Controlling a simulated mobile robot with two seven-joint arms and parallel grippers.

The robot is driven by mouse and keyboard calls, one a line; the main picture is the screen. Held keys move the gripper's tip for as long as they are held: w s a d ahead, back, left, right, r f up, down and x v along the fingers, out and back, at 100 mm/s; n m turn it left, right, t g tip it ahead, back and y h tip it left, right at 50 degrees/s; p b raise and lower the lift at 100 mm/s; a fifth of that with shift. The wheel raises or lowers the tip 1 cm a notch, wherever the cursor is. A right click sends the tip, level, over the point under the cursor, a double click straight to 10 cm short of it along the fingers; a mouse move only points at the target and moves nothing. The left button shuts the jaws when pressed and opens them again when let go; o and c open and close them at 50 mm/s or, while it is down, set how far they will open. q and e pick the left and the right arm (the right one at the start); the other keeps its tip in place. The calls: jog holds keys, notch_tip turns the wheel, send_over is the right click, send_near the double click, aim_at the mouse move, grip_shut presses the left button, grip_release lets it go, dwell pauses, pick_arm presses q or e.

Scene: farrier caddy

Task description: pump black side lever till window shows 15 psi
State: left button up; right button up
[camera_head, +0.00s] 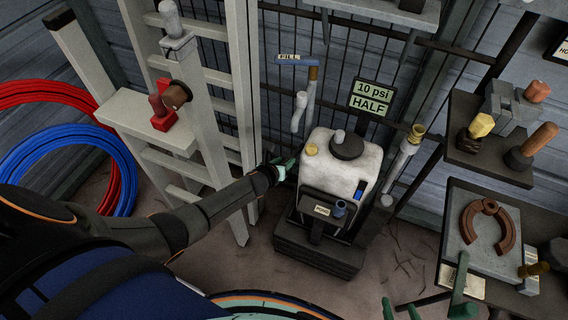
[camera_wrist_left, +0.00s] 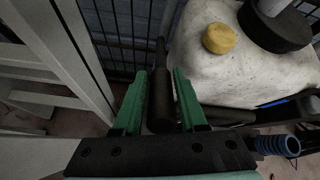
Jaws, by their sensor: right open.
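The white sprayer tank (camera_head: 345,165) stands on a dark base, with a black cap and a yellow cap on top. A sign window (camera_head: 370,98) behind it reads "10 psi HALF". My left gripper (camera_head: 284,168) is at the tank's left side. The head view hides most of the lever behind this gripper. My right gripper (camera_head: 425,300) is open at the bottom edge, partly out of frame, away from the tank.
A pale ladder (camera_head: 240,100) stands left of the tank. Red hose (camera_head: 50,92) and blue hose (camera_head: 70,140) coils hang at far left. Shelves at right hold handled tools and a brown horseshoe (camera_head: 488,228). A nozzle wand (camera_head: 402,160) stands close right of the tank.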

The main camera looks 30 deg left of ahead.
pick_arm(q)
jog(key=shift+o, duration=1.4)
jog(key=shift+s+f, duration=0.15)
jog(key=shift+d, duration=0.1)
jog(key=shift+s+r+p, duration=0.3)
jog(key=shift+s+p, duration=0.15)
jog(key=shift+s, duration=0.05)
jog(key=shift+p+v, duration=2.15)
jog(key=shift+v, duration=3.55)
